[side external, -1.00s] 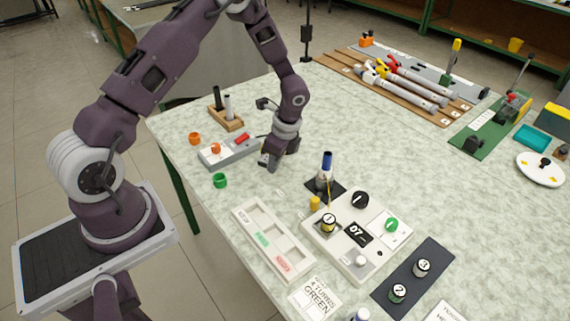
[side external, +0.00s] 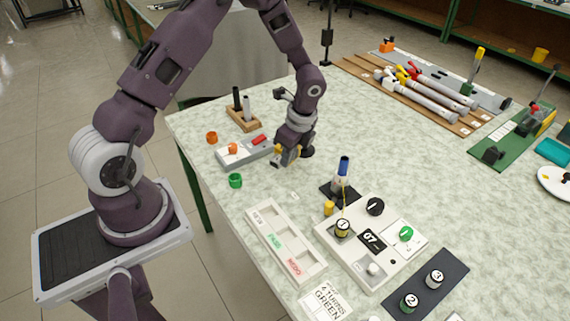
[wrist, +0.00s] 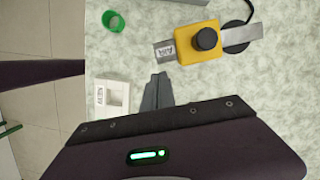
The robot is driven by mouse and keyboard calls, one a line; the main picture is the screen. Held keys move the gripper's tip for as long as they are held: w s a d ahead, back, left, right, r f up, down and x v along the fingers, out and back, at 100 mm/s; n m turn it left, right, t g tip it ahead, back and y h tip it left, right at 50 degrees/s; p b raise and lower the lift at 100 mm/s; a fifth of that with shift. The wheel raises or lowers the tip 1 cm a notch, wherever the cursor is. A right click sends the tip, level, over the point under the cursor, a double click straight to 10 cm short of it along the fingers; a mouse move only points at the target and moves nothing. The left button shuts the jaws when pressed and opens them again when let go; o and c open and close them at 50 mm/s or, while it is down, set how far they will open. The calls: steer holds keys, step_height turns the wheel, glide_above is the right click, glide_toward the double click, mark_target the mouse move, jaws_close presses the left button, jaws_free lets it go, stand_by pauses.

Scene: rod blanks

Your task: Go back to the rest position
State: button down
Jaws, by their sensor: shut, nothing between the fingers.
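My gripper (side external: 285,160) is over the table near the grey box with the red switch. In the wrist view its two grey fingers (wrist: 157,90) are together with nothing between them. A yellow block with a black knob (wrist: 197,42) sits on a metal bar just beyond the fingertips and apart from them in that picture. In the side external view the yellow block (side external: 278,150) shows partly behind my gripper. I cannot tell the exact height of the gripper above the table.
A green ring (side external: 235,181) and a grey box (side external: 243,150) are left of my gripper. The labelled white tray (side external: 262,226) and the white dial panel (side external: 352,235) lie in front. A black stand holds a blue-topped bottle (side external: 342,172). Rods (side external: 440,92) lie on a rack behind.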

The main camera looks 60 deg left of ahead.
steer(key=s+d+r+n+t, duration=0.1)
steer(key=s+d+r+n, duration=0.1)
steer(key=r, duration=0.7)
steer(key=s+d+r+n+t, duration=0.1)
steer(key=s+d+r+n, duration=0.1)
steer(key=r, duration=0.7)
steer(key=s+d+r+n+t+h, duration=0.1)
steer(key=s+d+r+n, duration=0.3)
steer(key=s, duration=0.5)
steer(key=s+d+r+n+t+h, duration=0.1)
steer(key=s+d+r+n+t, duration=0.2)
steer(key=s, duration=0.6)
step_height(320, 180, up, 3)
steer(key=d+n, duration=0.1)
steer(key=n, duration=0.1)
steer(key=shift+s+n+t+h, duration=0.25)
steer(key=shift+n+t+h, duration=0.05)
steer(key=shift+n, duration=0.1)
